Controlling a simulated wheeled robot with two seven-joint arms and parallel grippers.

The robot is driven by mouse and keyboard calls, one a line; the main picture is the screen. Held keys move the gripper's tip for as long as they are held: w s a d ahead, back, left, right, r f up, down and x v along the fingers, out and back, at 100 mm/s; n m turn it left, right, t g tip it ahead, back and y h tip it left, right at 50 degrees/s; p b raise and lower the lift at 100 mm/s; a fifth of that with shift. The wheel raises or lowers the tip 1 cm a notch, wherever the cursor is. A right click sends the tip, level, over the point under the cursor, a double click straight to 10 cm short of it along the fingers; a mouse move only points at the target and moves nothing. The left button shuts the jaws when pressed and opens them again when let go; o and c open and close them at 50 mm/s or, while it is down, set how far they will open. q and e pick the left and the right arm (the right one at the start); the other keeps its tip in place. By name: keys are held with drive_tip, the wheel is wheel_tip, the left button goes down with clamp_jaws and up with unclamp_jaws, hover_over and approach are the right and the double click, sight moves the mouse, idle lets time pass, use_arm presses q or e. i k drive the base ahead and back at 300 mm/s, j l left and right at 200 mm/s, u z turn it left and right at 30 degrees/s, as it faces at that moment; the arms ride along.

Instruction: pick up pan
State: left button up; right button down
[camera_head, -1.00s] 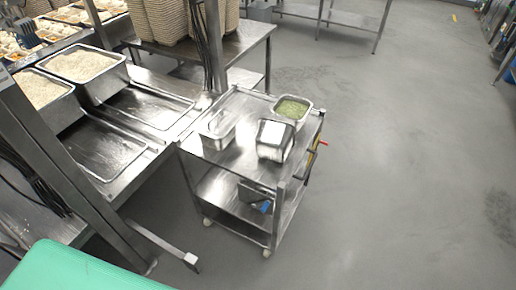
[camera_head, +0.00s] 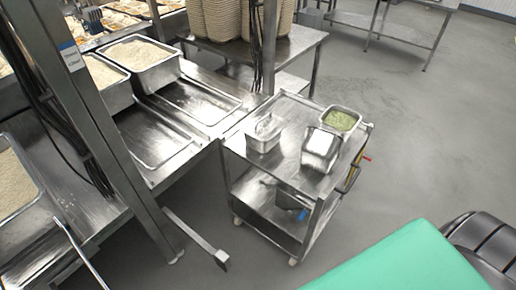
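On the top of a steel cart (camera_head: 288,140) in the middle of the view stand three small steel pans. One pan (camera_head: 263,138) is at the left and looks empty or holds something clear. A second shiny steel pan (camera_head: 321,150) is at the right and seems tilted or turned over. A third pan with green contents (camera_head: 341,120) sits at the back right corner. Larger pans of white rice (camera_head: 138,60) stand on the steel counter at the left. Neither of my grippers shows in the view.
The counter has empty steel wells (camera_head: 160,150) beside the cart. A metal post (camera_head: 110,130) and a low bar (camera_head: 197,238) stand left of the cart. The cart's lower shelf holds a bin with something blue. Open grey floor (camera_head: 430,140) lies to the right.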

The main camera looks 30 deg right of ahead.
sight(320, 148)
drive_tip(key=l+u, duration=0.2)
drive_tip(key=u, duration=0.2)
drive_tip(key=l+u, duration=0.15)
drive_tip(key=u, duration=0.2)
drive_tip(key=l+u, duration=0.2)
drive_tip(key=u, duration=0.2)
drive_tip(key=l+u, duration=0.15)
drive_tip(key=u, duration=0.25)
drive_tip(key=k+l, duration=0.15)
drive_tip(key=l, duration=0.2)
drive_tip(key=k+l, duration=0.15)
drive_tip(key=l, duration=0.25)
drive_tip(key=k+l, duration=0.2)
drive_tip(key=l, duration=0.15)
drive_tip(key=k+l, duration=0.15)
drive_tip(key=l, duration=0.2)
drive_tip(key=k+l, duration=0.15)
drive_tip(key=l, duration=0.25)
drive_tip(key=k+l, duration=0.15)
drive_tip(key=l, duration=0.2)
